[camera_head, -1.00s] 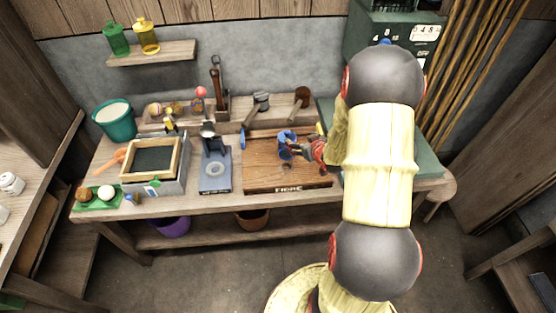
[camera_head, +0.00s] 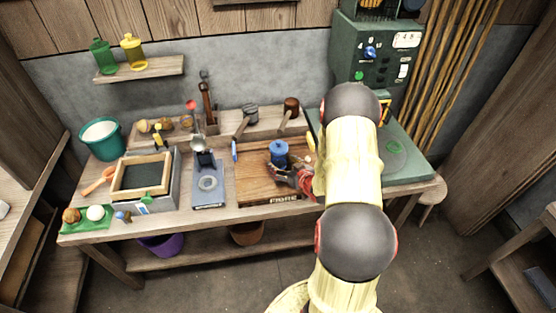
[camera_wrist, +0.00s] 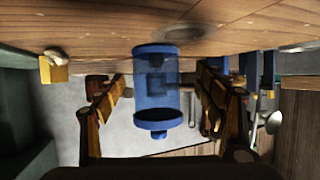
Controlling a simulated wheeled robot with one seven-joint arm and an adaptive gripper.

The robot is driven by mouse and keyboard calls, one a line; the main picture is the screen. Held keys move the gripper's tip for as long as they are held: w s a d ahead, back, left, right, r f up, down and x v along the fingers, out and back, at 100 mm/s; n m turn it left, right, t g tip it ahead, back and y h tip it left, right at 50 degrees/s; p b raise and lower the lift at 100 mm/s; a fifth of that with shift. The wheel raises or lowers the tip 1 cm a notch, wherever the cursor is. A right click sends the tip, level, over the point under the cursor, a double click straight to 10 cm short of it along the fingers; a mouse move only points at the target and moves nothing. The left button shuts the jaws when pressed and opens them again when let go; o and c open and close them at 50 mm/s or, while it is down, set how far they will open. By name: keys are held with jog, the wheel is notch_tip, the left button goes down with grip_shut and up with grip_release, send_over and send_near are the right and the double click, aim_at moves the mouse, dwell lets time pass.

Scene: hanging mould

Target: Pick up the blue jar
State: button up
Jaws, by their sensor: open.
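The blue jar (camera_head: 279,153) stands upright with its knobbed lid on a wooden board marked FIBRE (camera_head: 245,180). My gripper (camera_head: 286,174) is low beside it at the near side and partly covers its lower part in the head view. In the wrist view, which is upside down, the jar (camera_wrist: 156,90) sits between the two spread fingers of my gripper (camera_wrist: 158,98). Gaps show on both sides of the jar, so the fingers are apart from it. Its base meets the board at the top of that picture.
A blue-grey stand (camera_head: 209,187) and a framed screen box (camera_head: 145,178) stand left of the board. Two mallets (camera_head: 289,112) lie behind it. A green machine (camera_head: 375,60) rises at the back right. A yellow-tipped piece (camera_wrist: 54,68) lies near the board's edge.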

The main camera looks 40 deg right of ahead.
aim_at(278, 159)
jog(key=b+x, duration=0.1)
jog(key=x, duration=0.3)
jog(key=shift+w+d+f+b, duration=0.15)
jog(key=shift+w+d+b, duration=0.15)
jog(key=shift+b, duration=0.05)
jog(key=shift+c, duration=0.5)
jog(key=c, duration=1.5)
